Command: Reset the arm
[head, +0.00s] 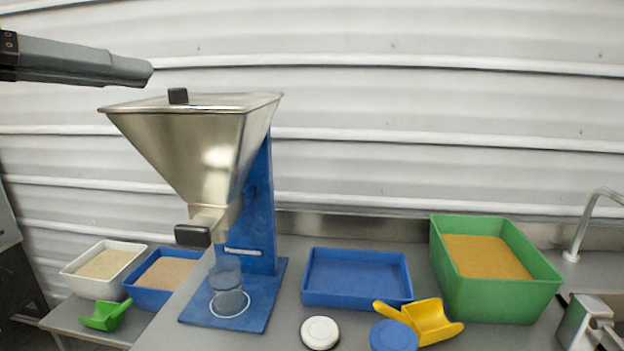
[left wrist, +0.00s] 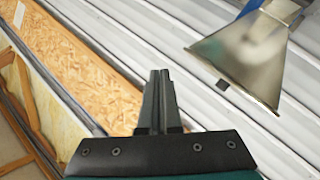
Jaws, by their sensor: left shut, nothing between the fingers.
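My left gripper (head: 135,71) comes in from the upper left in the head view, above and left of the metal hopper's rim. It is apart from the hopper. In the left wrist view its two fingers (left wrist: 160,78) are together with nothing between them. The metal hopper (head: 185,145) stands on a blue stand (head: 262,210), with a black knob (head: 178,96) at its rim and a black handle (head: 192,235) at its outlet. The hopper also shows at the upper right of the left wrist view (left wrist: 245,55). My right gripper is in neither view.
A clear cup (head: 229,291) stands under the outlet. A blue tray (head: 355,300), a yellow scoop (head: 432,320), a green bin (head: 495,300), white lid (head: 320,332) and blue lid (head: 393,336) are on the counter. White (head: 75,273) and blue (head: 148,297) bins and a green scoop (head: 105,316) sit lower left.

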